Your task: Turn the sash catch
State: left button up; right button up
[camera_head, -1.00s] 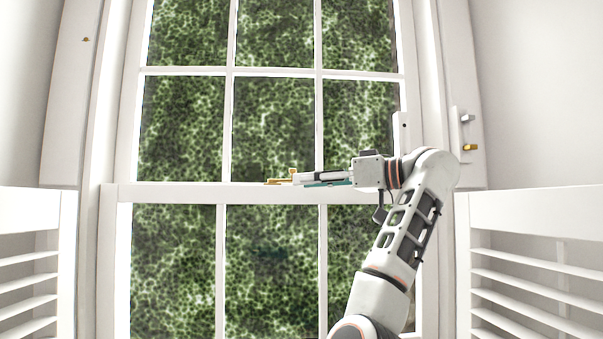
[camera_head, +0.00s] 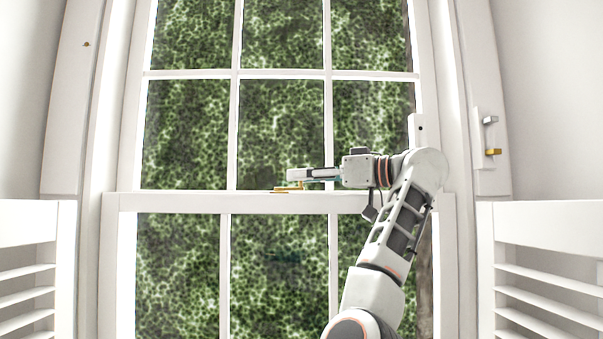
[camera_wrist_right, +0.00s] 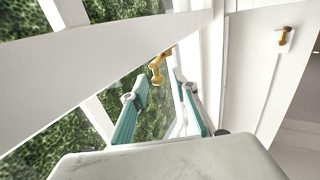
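The sash catch (camera_head: 283,189) is a small brass fitting on top of the white meeting rail (camera_head: 160,203) of the window. Part of it is hidden by my right gripper in the head view. The right wrist view shows the brass catch (camera_wrist_right: 157,67) just past the fingertips and between their lines. My right gripper (camera_head: 293,178) reaches in from the right, low over the rail. Its two teal-lined fingers (camera_wrist_right: 160,88) are apart with nothing gripped between them. I cannot tell whether a finger touches the catch. My left gripper is not in view.
White louvred shutters stand at the left (camera_head: 28,270) and right (camera_head: 545,270). The right jamb carries a silver fitting (camera_head: 490,120) and a brass one (camera_head: 493,152). A small brass fitting (camera_head: 86,44) is on the left side. The rail left of the catch is clear.

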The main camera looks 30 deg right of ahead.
jog(key=shift+w+a, duration=0.3)
jog(key=shift+w, duration=0.15)
